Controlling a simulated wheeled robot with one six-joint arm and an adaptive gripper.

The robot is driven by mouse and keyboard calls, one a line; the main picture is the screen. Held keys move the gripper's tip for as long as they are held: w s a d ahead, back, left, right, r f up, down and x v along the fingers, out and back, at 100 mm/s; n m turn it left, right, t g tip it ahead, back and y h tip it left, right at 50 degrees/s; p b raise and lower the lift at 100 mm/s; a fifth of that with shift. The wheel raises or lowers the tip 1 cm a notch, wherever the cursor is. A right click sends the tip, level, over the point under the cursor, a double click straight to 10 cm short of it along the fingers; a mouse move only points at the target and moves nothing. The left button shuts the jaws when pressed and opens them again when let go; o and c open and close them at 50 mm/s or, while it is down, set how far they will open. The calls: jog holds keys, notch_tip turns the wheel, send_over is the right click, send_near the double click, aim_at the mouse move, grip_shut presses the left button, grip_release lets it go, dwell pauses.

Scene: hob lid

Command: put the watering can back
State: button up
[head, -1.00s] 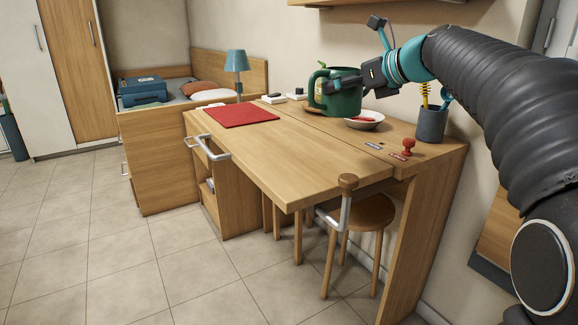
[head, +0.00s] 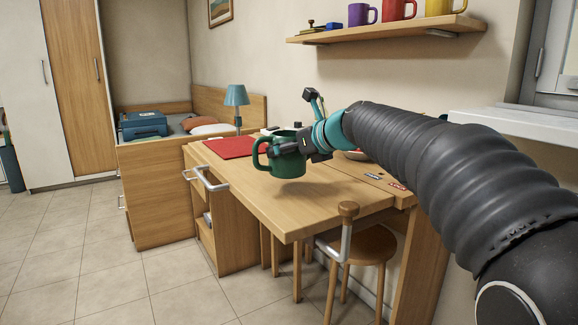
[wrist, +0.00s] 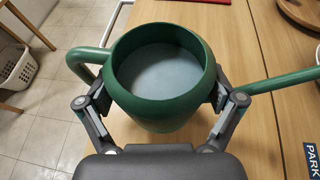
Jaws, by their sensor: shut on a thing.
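The green watering can (head: 289,162) is held upright over the wooden desk's front leaf (head: 310,205), with a shadow under it. In the wrist view the can (wrist: 160,114) shows its round open top, with a pale blue-grey surface inside. A green loop sticks out at its left and a thin green tube at its right. My gripper (wrist: 161,94) is shut on the can, one finger on each side of its body. In the head view my gripper (head: 303,144) reaches it from the right. The can hides part of the desk behind it.
A red mat (head: 228,148) lies on the desk's left part. A shelf (head: 390,32) with mugs hangs above. A metal handle (head: 206,180) and a knobbed lever (head: 347,225) jut from the desk's front. A stool (head: 362,245) stands below. A PARK label (wrist: 312,160) is at right.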

aim_at(289, 162)
jog(key=shift+f+b, duration=0.7)
jog(key=shift+f, duration=1.05)
jog(key=shift+f, duration=0.2)
jog(key=o, duration=1.3)
jog(key=shift+r, duration=0.2)
jog(key=p+v, duration=0.1)
jog(key=v, duration=1.1)
jog(key=shift+p, duration=0.3)
